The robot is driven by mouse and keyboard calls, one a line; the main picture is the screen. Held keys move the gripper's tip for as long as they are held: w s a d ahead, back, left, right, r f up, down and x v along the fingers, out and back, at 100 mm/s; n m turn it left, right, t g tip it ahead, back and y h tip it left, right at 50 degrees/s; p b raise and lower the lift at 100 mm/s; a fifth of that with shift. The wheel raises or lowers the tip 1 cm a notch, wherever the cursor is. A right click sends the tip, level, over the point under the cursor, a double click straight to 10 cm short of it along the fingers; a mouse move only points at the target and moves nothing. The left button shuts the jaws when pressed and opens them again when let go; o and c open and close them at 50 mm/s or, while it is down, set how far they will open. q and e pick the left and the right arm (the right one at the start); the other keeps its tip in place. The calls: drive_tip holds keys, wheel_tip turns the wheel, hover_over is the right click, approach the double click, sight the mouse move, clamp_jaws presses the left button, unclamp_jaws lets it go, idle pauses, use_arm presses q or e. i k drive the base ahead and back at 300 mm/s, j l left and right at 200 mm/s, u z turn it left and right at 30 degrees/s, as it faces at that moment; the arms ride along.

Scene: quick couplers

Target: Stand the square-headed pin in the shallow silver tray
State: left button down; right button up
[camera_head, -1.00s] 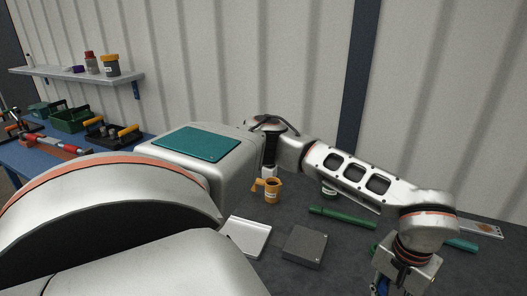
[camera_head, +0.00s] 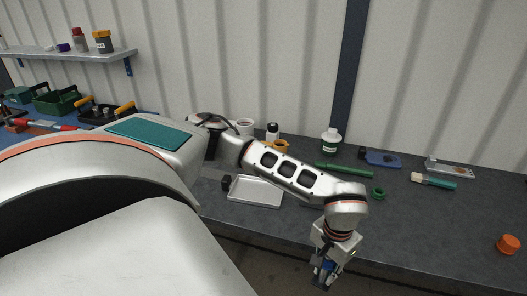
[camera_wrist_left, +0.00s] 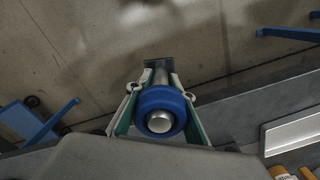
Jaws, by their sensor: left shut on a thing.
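The shallow silver tray (camera_head: 256,191) lies on the dark workbench, left of my left forearm in the head view. Part of a pale tray-like piece (camera_wrist_left: 293,131) shows at the right of the wrist view. My left gripper (camera_head: 324,274) is below and right of the tray in the head view, past the bench's front edge with floor behind it. It is shut on the pin (camera_wrist_left: 160,122), which shows a silver shaft, a blue collar and a dark square end seen end-on. In the head view the pin is mostly hidden by the fingers. My right gripper is not in view.
The bench's front right is mostly clear.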

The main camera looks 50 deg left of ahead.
sight(246, 190)
drive_tip(key=k+j, duration=0.15)
drive_tip(key=j, duration=0.2)
drive_tip(key=k+j, duration=0.1)
drive_tip(key=j, duration=0.25)
drive_tip(key=k+j, duration=0.15)
drive_tip(key=j, duration=0.2)
drive_tip(key=k+j, duration=0.15)
drive_tip(key=j, duration=0.2)
drive_tip(key=k+j, duration=0.1)
drive_tip(key=j, duration=0.25)
drive_tip(key=k+j, duration=0.15)
drive_tip(key=j, duration=0.2)
